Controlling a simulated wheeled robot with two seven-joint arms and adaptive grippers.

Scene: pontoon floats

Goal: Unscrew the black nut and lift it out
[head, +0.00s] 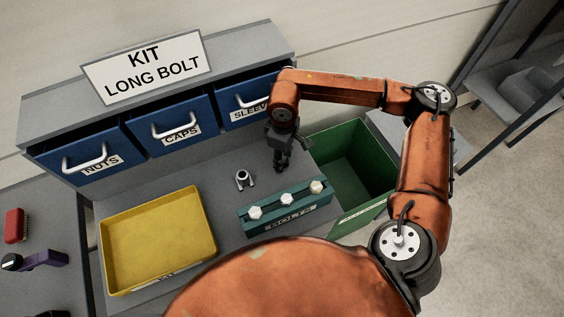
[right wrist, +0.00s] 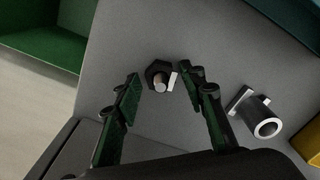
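The black nut (right wrist: 151,70) shows in the right wrist view as a dark hexagon around a round, brownish bolt end (right wrist: 160,77). A pale flat piece (right wrist: 172,81) stands right beside it. My right gripper (right wrist: 165,78) is open, with one finger on each side of the nut and visible gaps between them. I cannot tell how far the fingertips are above it. In the head view my right gripper (head: 279,166) points down at the grey worktop and hides the nut. My left gripper is not in view.
A grey hollow fixture (head: 243,179) stands left of the gripper. A green bolt rack (head: 285,207) holds white-headed bolts in front. A yellow tray (head: 106,238) is at left and a green bin (head: 377,160) at right. Blue drawers (head: 172,128) line the back.

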